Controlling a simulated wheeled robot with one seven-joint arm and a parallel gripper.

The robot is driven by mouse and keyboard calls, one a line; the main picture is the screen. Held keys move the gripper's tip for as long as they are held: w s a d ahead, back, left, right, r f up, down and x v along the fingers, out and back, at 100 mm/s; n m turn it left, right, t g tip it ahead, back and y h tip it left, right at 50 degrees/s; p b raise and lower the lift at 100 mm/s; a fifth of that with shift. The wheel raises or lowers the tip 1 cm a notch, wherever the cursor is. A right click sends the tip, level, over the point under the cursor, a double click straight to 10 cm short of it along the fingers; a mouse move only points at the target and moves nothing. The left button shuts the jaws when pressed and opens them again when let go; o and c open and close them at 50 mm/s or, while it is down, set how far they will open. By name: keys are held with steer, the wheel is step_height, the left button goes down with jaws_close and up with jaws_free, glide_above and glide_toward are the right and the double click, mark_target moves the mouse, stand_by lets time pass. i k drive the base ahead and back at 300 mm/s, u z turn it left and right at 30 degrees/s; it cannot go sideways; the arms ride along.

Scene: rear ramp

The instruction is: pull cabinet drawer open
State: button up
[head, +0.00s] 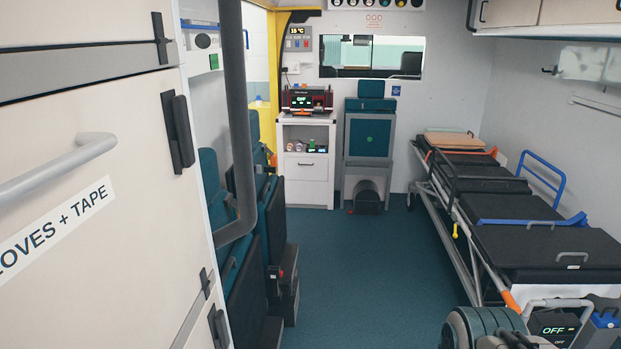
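A white cabinet (333,150) stands against the back wall, left of centre, in the head view. Its drawer (305,174) has a pale front and a small dark handle (306,163) near the top edge. The drawer front looks flush with the cabinet, so it appears shut. Above it is an open shelf (291,132) with small bottles and coloured items. A red and black device with a lit screen (307,98) sits on the cabinet top. I cannot make out my gripper in this view.
Blue-green floor (370,260) lies clear between me and the cabinet. A stretcher (530,240) runs along the right. Folded teal seats (272,225) line the left. A large pale locker door with a grey handle (60,165) is close at left. Equipment (555,325) fills the bottom right.

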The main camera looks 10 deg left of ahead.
mark_target(296, 168)
steer(key=u, duration=0.1)
steer(key=i, duration=6.5)
steer(key=z, duration=2.5)
steer(key=k, duration=0.45)
steer(key=u, duration=0.65)
